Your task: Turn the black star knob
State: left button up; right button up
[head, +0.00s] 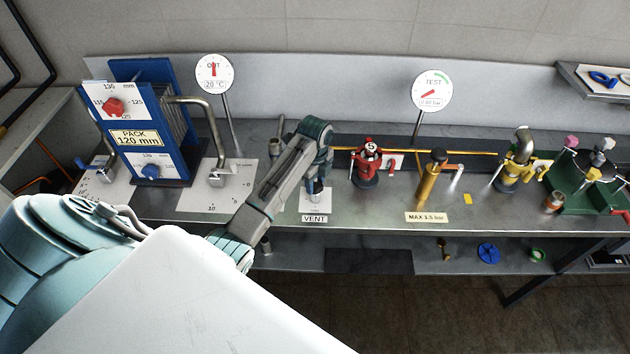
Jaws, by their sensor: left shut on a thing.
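My left arm reaches in from the lower left. My left gripper (317,180) points down over the bench at the fitting behind the VENT label (314,219). It is shut on a small dark part at the top of that fitting, which I take for the black star knob. The gripper's fingers and wrist hide most of the knob, so its star shape and turned angle cannot be made out. My right gripper is not in view.
The blue plate pack (133,175) stands left on the steel bench (375,210). Right of my gripper are a red valve (367,165), a yellow one with a dark top (428,185), another yellow fitting (510,172) and a green unit (585,195). Gauges (432,90) stand behind.

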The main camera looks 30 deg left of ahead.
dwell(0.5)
pick_arm(q)
jog(key=o, duration=1)
jog(key=shift+d, duration=0.1)
